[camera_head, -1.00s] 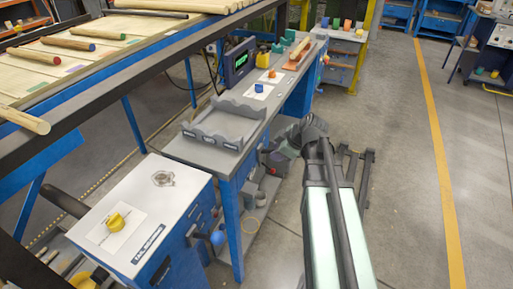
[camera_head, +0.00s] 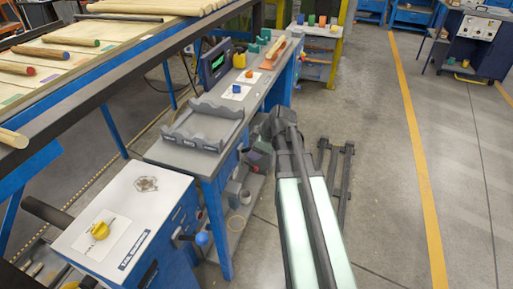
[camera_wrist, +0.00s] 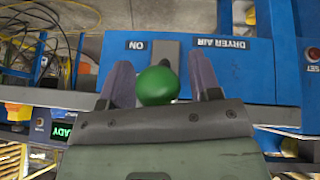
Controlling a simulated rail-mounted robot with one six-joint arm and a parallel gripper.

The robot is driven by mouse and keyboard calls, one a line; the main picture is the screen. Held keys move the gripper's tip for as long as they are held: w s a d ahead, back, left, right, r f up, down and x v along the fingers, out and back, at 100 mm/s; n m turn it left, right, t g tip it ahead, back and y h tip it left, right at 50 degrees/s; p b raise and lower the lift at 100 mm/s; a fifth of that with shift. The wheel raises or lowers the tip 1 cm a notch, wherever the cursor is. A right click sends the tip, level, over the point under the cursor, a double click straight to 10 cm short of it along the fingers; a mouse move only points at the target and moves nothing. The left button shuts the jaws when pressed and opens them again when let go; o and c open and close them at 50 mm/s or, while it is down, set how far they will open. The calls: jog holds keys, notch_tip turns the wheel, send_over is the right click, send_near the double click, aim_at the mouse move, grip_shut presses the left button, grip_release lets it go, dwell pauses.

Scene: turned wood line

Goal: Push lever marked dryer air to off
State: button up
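In the wrist view a lever with a round green knob (camera_wrist: 158,86) stands in front of a blue panel. A dark plate marked DRYER AIR (camera_wrist: 221,43) is on the panel to the right of the lever, and an ON plate (camera_wrist: 136,45) is to its left; both read upside down. My gripper (camera_wrist: 162,77) is open, with one grey finger on each side of the knob. The knob fills most of the gap, and I cannot tell whether a finger touches it. In the head view my arm hides the gripper and lever.
A grey bench (camera_head: 184,155) with a grey cradle (camera_head: 206,120) and a display box (camera_head: 215,62) stands left of my arm. A white-topped blue cabinet (camera_head: 160,199) with a blue-knobbed lever (camera_head: 201,239) is nearer.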

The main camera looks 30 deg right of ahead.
jog(key=p+v, duration=0.9)
jog(key=v, duration=0.2)
